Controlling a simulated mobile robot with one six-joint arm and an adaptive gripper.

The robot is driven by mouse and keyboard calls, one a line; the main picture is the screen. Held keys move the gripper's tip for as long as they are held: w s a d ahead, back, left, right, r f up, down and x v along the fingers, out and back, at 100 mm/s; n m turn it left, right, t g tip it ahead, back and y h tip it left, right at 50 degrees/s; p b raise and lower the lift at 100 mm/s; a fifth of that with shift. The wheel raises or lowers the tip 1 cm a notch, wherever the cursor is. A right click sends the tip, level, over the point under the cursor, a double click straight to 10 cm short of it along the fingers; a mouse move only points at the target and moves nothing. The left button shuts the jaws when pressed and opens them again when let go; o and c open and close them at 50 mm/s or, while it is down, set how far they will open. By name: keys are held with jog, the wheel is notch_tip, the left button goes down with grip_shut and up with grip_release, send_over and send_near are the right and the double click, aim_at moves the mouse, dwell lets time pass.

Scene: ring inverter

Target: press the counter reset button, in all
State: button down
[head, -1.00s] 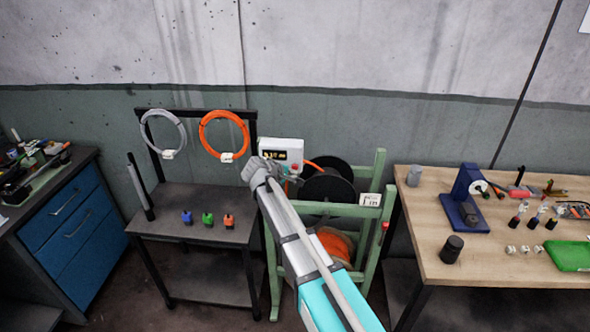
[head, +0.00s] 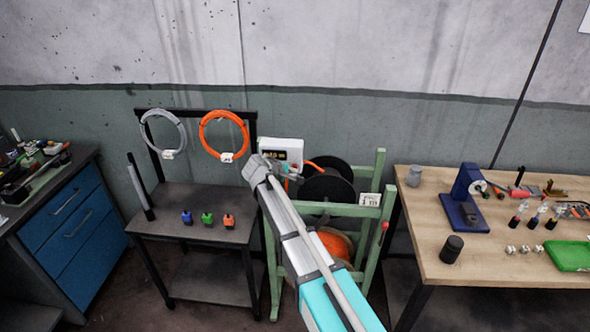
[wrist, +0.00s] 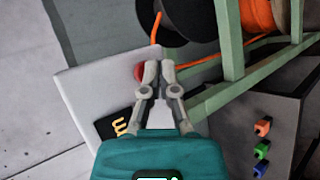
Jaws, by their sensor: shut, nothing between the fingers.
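The counter is a white box (head: 283,146) with a dark display (head: 273,155) at the top left of the green reel stand. In the wrist view the white box (wrist: 85,88) is tilted, with the display (wrist: 118,126) at its lower edge. The red button (wrist: 140,71) shows just left of my fingertips and is partly covered by the left one. My gripper (wrist: 158,68) is shut and empty, its tips beside or over the button; I cannot tell whether they touch it. In the head view my gripper (head: 279,167) is in front of the box's lower part.
The green reel stand (head: 380,190) with black and orange reels is right of my arm. A dark rack (head: 175,200) with hanging cable coils and small coloured blocks is on the left. A wooden workbench (head: 490,255) with tools is on the right.

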jog(key=shift+w, duration=0.45)
dwell(0.6)
jog(key=shift+s, duration=0.15)
dwell(0.3)
jog(key=shift+s, duration=0.75)
jog(key=shift+s, duration=0.1)
jog(key=shift+s+a, duration=0.1)
jog(key=shift+s, duration=2.35)
jog(key=s+d+f+m+g+y, duration=0.3)
jog(key=s+d+f+m+g, duration=0.1)
jog(key=s+d, duration=0.8)
jog(key=s+d+f+m+g+y+b, duration=0.1)
jog(key=s+d+f+m+g+y, duration=0.2)
jog(key=s+d+f+m+g, duration=0.2)
jog(key=s+d+f+m, duration=0.1)
jog(key=s+d+m, duration=0.2)
jog(key=s+d, duration=0.3)
jog(key=shift+s+d+y, duration=0.35)
jog(key=shift+d+y, duration=0.05)
